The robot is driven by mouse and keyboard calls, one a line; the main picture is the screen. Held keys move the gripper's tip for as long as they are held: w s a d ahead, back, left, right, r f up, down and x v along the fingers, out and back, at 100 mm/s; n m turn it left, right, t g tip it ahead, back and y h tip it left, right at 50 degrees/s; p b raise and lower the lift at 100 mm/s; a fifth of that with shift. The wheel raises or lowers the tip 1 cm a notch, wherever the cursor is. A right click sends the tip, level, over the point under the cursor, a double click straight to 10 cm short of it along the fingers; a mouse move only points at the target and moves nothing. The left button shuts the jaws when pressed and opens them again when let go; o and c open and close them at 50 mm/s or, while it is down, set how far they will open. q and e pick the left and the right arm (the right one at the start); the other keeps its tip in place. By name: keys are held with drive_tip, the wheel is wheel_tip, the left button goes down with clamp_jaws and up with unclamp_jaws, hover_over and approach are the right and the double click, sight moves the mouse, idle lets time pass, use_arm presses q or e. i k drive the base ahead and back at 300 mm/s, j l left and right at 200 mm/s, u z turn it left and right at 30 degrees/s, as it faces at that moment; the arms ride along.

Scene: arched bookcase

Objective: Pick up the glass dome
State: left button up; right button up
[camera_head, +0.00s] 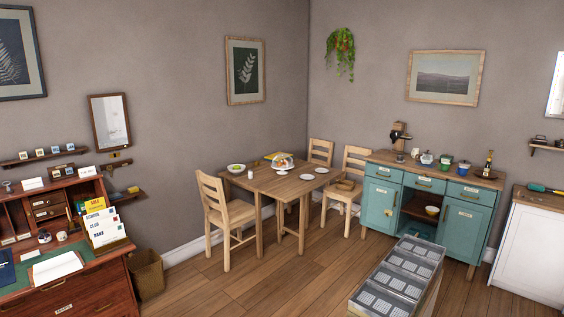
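A small clear glass dome (283,160) stands on the wooden dining table (262,184) in the middle of the view, towards the table's back edge. It seems to cover something on a plate or stand, but it is too small to tell what. Neither of my grippers shows in the head view, and the dome is far off across the room.
Wooden chairs (228,222) stand around the table. A desk (75,285) with a wastebasket (147,274) is at the left. A teal cabinet (425,203) and a bench with grey trays (400,275) are at the right. Open floor (235,285) lies before the table.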

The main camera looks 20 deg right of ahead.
sight(283, 159)
drive_tip(key=i+j, duration=0.1)
drive_tip(key=j, duration=0.15)
drive_tip(key=i+j+u, duration=0.35)
drive_tip(key=i+j, duration=0.75)
drive_tip(key=i, duration=0.2)
drive_tip(key=i+z, duration=0.35)
drive_tip(key=i+j+z, duration=0.2)
drive_tip(key=i+z, duration=0.15)
drive_tip(key=i+l+z, duration=0.15)
drive_tip(key=i+z, duration=0.6)
drive_tip(key=i+j+z, duration=0.1)
drive_tip(key=i+z, duration=0.4)
drive_tip(key=i, duration=1.6)
drive_tip(key=i+j+z, duration=0.1)
drive_tip(key=i, duration=0.4)
drive_tip(key=i+j+z, duration=0.15)
drive_tip(key=i, duration=0.35)
drive_tip(key=i+j, duration=0.3)
drive_tip(key=j, duration=0.1)
